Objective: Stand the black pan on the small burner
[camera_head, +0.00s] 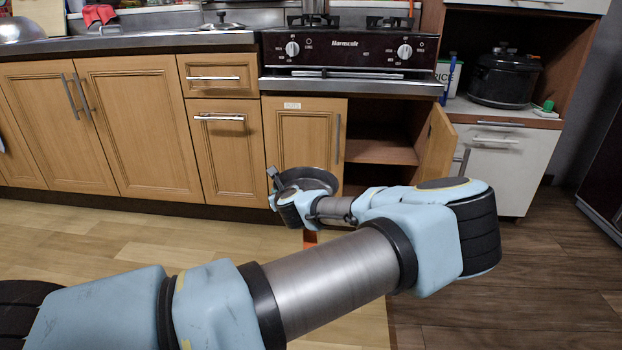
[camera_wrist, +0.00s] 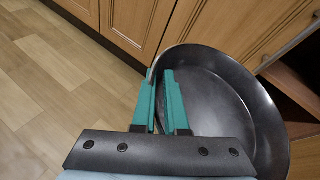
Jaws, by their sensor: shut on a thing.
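The black pan (camera_head: 318,178) is a round, dark metal pan in front of the lower cabinets, well below the stove. In the wrist view the pan (camera_wrist: 225,95) fills the right side, its hollow facing the camera. My gripper (camera_wrist: 161,76) has green fingers close together, shut on the pan near its left rim. The handle is not clear. In the head view my gripper is mostly hidden by my wrist. I cannot tell which is the small one.
The cabinet under the stove stands open; its door (camera_head: 438,146) swings out at the right, near my arm. A shelf (camera_head: 378,152) shows inside. A black cooker (camera_head: 503,78) stands on the right counter. A lid (camera_head: 222,26) lies left of the stove. The floor is clear.

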